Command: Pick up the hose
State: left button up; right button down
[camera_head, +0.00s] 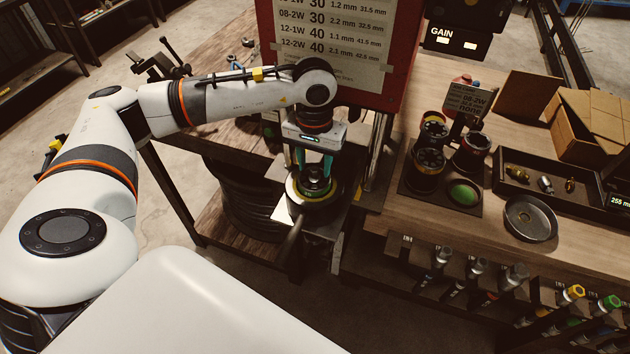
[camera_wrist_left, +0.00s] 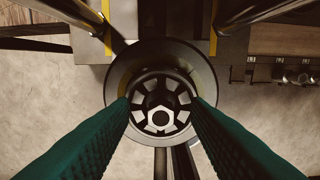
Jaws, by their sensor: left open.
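My left gripper (camera_head: 314,176) points down over the round crimper head (camera_head: 306,210) with its teal fingers apart. In the left wrist view, the open fingers (camera_wrist_left: 161,106) stand on either side of a ring of die segments (camera_wrist_left: 184,99). A pale hex fitting end (camera_wrist_left: 162,118) sits in the middle of the ring, with nothing visibly clamped between the fingers. A dark hose-like length (camera_head: 294,233) slants down from the front of the crimper. I cannot tell whether it joins the fitting. My right gripper is not in view.
A red-framed chart (camera_head: 340,75) stands right behind the gripper. The wooden bench (camera_head: 420,230) at right holds die sets (camera_head: 427,160), a tray of fittings (camera_head: 545,184) and a round dish (camera_head: 530,218). Coiled black hoses (camera_head: 245,205) lie on the lower shelf.

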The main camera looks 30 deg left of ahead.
pick_arm(q)
jog(key=shift+c, duration=0.5)
grip_shut()
jog(key=shift+r, duration=0.1)
